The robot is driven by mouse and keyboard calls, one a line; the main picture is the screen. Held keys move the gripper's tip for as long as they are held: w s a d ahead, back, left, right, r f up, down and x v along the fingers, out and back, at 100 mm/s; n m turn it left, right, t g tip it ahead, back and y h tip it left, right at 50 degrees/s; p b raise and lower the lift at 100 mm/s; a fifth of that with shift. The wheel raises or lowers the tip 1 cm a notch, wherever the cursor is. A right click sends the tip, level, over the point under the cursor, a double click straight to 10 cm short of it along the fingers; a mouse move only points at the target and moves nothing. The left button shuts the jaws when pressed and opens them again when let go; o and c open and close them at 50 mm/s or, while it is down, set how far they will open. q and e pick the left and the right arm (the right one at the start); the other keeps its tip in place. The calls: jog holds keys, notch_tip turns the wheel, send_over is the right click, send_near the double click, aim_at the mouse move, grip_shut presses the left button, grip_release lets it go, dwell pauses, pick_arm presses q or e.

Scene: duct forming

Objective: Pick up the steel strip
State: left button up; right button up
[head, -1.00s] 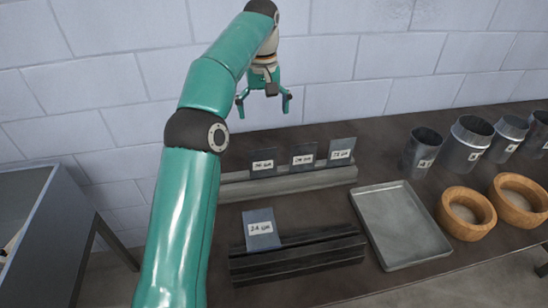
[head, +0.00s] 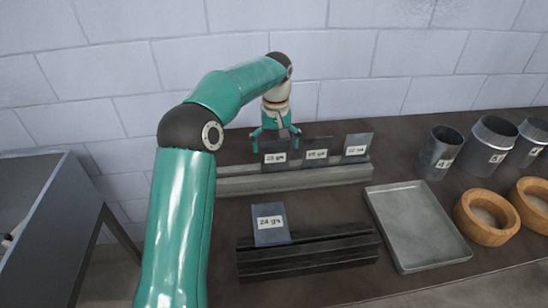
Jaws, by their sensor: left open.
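Three dark steel strips with white gauge labels stand upright in a grey slotted rack (head: 300,182): a left strip (head: 275,147), a middle strip (head: 317,144) and a right strip (head: 356,145). A bluish strip labelled 24 ga (head: 269,234) stands tilted in a black slotted block (head: 308,259) nearer me. My left gripper (head: 276,142) is open, pointing down at the left strip's top edge, with a finger near each side. I cannot tell whether it touches the strip. My right gripper is out of view.
A shallow metal tray (head: 415,225) lies right of the black block. Dark metal cylinders (head: 438,152) and round wooden forms (head: 486,217) stand at the right. A block wall (head: 190,60) rises close behind the bench. A grey table (head: 50,215) stands at the left.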

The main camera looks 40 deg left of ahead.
pick_arm(q)
notch_tip(320, 180, down, 2)
jog(key=shift+c, duration=0.2)
jog(key=c, duration=0.9)
jog(key=shift+r, duration=0.1)
